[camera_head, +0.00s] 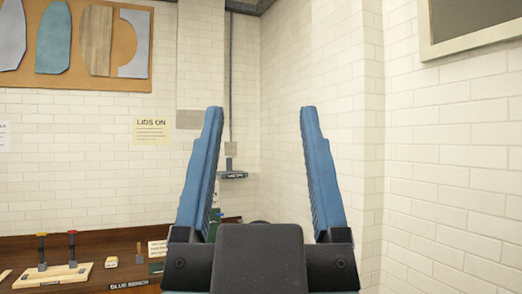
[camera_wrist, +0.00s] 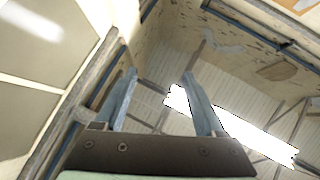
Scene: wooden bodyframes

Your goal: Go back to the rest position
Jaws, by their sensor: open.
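My gripper (camera_head: 257,112) is in the middle of the head view, with two blue fingers pointing up and spread wide apart. Nothing is between the fingers. The wrist view also shows my gripper (camera_wrist: 160,75), open and empty, against the ceiling and upper walls. No object touches the fingers in either view.
A brown bench (camera_head: 110,266) runs along the lower left, with a wooden stand (camera_head: 52,276) holding two upright tools and a "BLUE BENCH" label (camera_head: 129,284). A pinboard (camera_head: 80,82) and a "LIDS ON" notice (camera_head: 152,131) hang behind. A white brick wall (camera_head: 440,170) stands at right.

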